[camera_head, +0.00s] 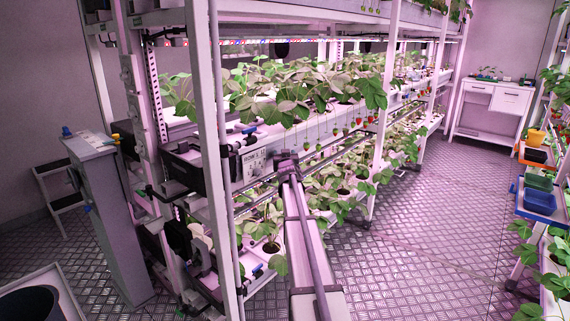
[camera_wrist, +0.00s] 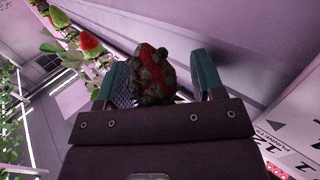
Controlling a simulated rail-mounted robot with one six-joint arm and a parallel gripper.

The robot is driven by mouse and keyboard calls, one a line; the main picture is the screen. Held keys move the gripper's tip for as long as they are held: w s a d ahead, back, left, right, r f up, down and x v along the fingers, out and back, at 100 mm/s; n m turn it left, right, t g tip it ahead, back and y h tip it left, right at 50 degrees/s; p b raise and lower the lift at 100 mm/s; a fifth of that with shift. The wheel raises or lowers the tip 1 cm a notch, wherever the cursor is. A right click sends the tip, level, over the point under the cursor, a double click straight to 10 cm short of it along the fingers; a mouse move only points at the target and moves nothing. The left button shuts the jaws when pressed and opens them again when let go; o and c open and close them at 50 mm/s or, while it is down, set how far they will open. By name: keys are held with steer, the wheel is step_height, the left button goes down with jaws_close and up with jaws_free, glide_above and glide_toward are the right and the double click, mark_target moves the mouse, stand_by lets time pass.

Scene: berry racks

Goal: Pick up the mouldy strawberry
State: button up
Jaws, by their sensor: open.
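The mouldy strawberry (camera_wrist: 152,78) is red with dark grey-green patches. In the wrist view it sits between the two teal fingers of my gripper (camera_wrist: 157,62), close to the left finger. The fingers are apart and a gap shows between the berry and the right finger. I cannot tell if the berry touches the left finger. In the head view my gripper (camera_head: 284,157) is at the front of the plant rack, and I cannot make out the mouldy strawberry there.
Other strawberries, a red one (camera_wrist: 91,42) and a paler one (camera_wrist: 59,17), hang at upper left in the wrist view. A white rack face with printed labels (camera_wrist: 290,125) is close on the right. The rack's upright post (camera_head: 380,120) stands to the right of my gripper.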

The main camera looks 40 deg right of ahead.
steer(key=shift+c, duration=0.3)
steer(key=c, duration=0.6)
steer(key=shift+r, duration=0.15)
steer(key=shift+r+p, duration=0.2)
steer(key=shift+p, duration=0.2)
steer(key=v, duration=1.8)
steer(key=shift+f, duration=0.1)
steer(key=shift+a, duration=0.1)
